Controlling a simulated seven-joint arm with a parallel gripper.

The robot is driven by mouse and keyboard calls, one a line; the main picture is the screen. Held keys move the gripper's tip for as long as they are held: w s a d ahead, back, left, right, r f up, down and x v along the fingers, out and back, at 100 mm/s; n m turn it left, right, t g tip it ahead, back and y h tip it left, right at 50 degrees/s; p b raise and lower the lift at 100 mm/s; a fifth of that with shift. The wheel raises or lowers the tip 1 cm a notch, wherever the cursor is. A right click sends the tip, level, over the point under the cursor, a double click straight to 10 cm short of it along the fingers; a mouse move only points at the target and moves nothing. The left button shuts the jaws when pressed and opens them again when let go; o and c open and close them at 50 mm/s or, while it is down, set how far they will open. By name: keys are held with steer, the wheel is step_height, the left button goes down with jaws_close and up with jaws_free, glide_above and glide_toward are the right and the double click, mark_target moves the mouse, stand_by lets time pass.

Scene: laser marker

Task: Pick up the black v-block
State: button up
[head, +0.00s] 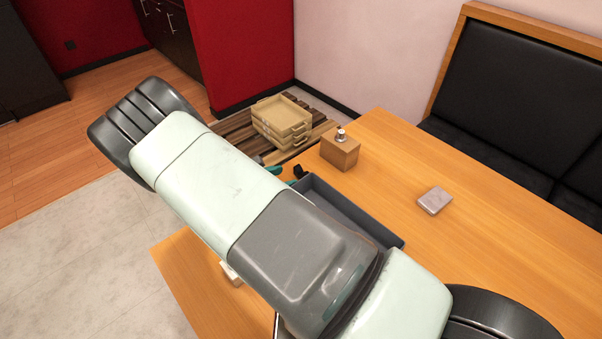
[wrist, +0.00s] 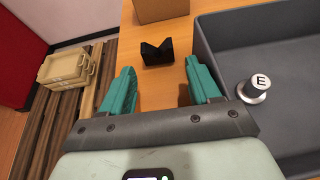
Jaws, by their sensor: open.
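The black v-block (wrist: 158,53) stands on the wooden table with its notch facing up, in the upper middle of the wrist view. In the head view the v-block (head: 300,172) is a small dark shape by the grey tray's far left corner. My gripper (wrist: 160,67) is open and empty, its two teal fingers spread apart. The v-block lies ahead of the fingertips, roughly centred on the gap between them and not between the fingers. In the head view my arm hides most of my gripper; only bits of teal show.
A wooden box (head: 340,152) stands just beyond the v-block. Beige crates (head: 282,122) sit on a slatted pallet to the left. A small grey block (head: 434,200) lies farther right.

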mark_target(301, 173)
steer(key=x, duration=0.8)
steer(key=shift+w+a+r, duration=0.15)
steer(key=shift+w, duration=0.05)
steer(key=c, duration=0.7)
steer(key=shift+r, duration=0.1)
